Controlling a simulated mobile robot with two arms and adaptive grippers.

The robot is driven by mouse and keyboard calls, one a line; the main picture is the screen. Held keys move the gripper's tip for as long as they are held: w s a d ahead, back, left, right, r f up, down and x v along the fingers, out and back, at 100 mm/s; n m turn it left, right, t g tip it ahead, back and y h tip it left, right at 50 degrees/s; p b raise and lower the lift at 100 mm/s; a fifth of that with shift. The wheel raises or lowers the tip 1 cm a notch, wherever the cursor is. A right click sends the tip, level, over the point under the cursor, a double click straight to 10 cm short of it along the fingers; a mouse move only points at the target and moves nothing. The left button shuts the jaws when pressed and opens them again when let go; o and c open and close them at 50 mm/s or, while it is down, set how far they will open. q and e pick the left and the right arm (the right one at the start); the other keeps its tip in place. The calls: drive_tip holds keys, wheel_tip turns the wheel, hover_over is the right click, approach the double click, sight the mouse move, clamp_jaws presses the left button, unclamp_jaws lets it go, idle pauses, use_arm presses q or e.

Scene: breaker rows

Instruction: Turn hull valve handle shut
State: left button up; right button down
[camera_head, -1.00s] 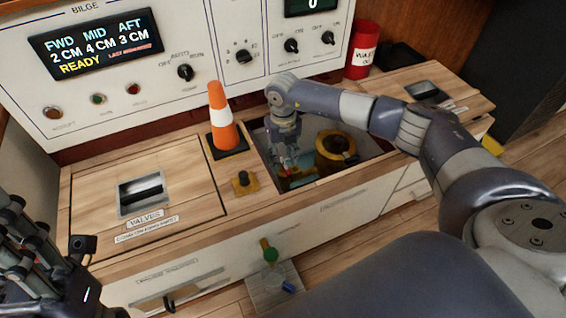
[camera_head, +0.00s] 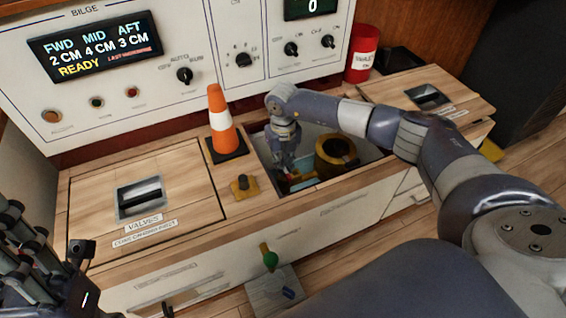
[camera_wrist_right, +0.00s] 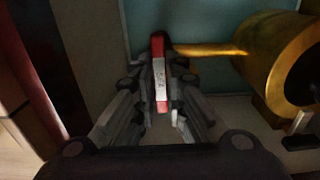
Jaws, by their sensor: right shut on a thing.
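The hull valve is a brass body with a round dark opening, inside the open compartment in the head view (camera_head: 336,150) and at the right of the right wrist view (camera_wrist_right: 262,68). A brass stem runs left from it to a red handle (camera_wrist_right: 160,84) with a white label. My right gripper (camera_head: 288,172) reaches down into the compartment, with its fingers closed on both sides of the handle. The handle points along the gripper in the wrist view. My left gripper (camera_head: 35,265) is at the left edge, away from the valve; its finger opening is unclear.
An orange and white cone (camera_head: 221,122) and a yellow-based knob (camera_head: 243,186) stand left of the opening. A closed hatch labelled VALVES (camera_head: 90,205) lies further left. A red waste can (camera_head: 361,52) stands behind. The bilge panel (camera_head: 60,95) rises at the back.

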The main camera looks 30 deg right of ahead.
drive_tip(key=shift+n, duration=0.4)
drive_tip(key=n+p, duration=0.1)
drive_tip(key=n, duration=0.2)
drive_tip(key=shift+a+n, duration=0.1)
drive_tip(key=shift+n, duration=0.3)
drive_tip(key=n+p, duration=0.1)
drive_tip(key=n, duration=0.4)
drive_tip(key=shift+n, duration=0.3)
drive_tip(key=n, duration=0.4)
drive_tip(key=shift+a, duration=0.1)
drive_tip(key=shift+s+n, duration=0.1)
drive_tip(key=shift+n, duration=1.7)
drive_tip(key=c, duration=1.6)
unclamp_jaws()
drive_tip(key=shift+c, duration=0.2)
